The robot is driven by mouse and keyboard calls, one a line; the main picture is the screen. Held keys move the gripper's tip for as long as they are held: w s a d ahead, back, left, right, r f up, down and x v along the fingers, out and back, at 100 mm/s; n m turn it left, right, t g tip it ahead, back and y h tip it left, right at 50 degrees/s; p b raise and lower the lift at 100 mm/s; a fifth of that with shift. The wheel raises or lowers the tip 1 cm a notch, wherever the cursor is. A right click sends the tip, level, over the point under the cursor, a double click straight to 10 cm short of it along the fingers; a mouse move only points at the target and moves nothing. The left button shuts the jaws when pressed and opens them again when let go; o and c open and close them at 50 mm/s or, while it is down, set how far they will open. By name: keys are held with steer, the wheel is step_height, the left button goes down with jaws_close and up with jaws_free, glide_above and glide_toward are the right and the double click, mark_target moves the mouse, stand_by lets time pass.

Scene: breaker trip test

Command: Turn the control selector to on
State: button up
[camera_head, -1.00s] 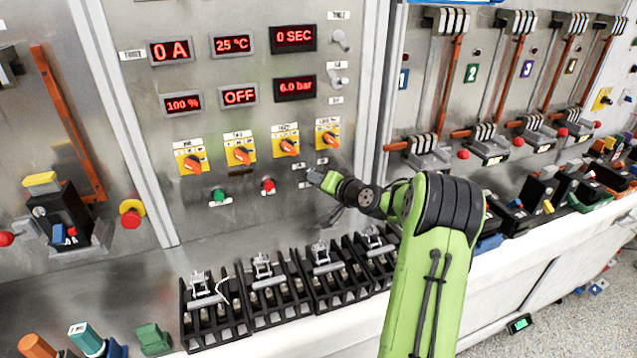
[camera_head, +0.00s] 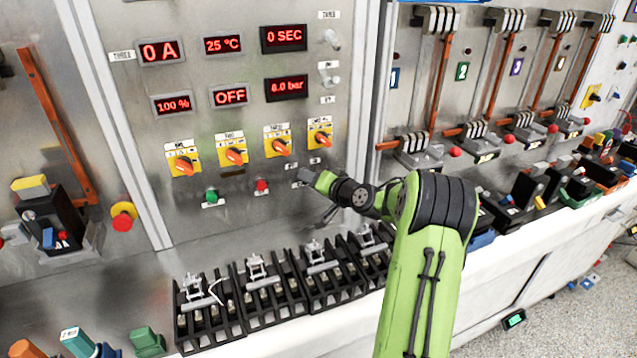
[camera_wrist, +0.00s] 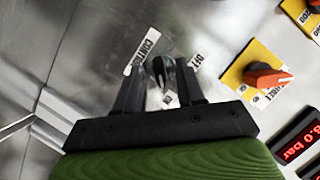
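The control selector (camera_wrist: 158,71) is a small dark knob on the grey metal panel, seen in the wrist view between a "CONTROL" label and an "OFF" label. My gripper (camera_wrist: 160,78) is open, with one black finger on each side of the knob. I cannot tell whether the fingers touch it. In the head view my gripper (camera_head: 306,175) is at the panel, right of the red button, and it hides the selector there.
Orange rotary switches on yellow plates (camera_head: 281,146) sit above my gripper. A green button (camera_head: 211,196) and a red button (camera_head: 262,186) are to its left. Black terminal blocks (camera_head: 262,296) stand on the ledge below. Tall levers (camera_head: 439,80) are at right.

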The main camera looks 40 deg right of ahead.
steer(key=v, duration=1.5)
steer(key=shift+s+b, duration=0.25)
steer(key=shift+b, duration=0.2)
steer(key=shift+r, duration=0.1)
steer(key=s+a+n+g+y, duration=0.2)
steer(key=a+n+g, duration=0.45)
steer(key=a, duration=1.45)
steer(key=s+a+n+g+h, duration=0.1)
steer(key=s+a, duration=0.2)
steer(key=s, duration=0.6)
steer(key=s+a+n+g+h, duration=0.1)
steer(key=s+a+g, duration=0.1)
steer(key=s, duration=0.7)
steer(key=shift+a+f+n+h, duration=0.3)
steer(key=shift+a+f+n, duration=0.1)
steer(key=shift+a, duration=0.2)
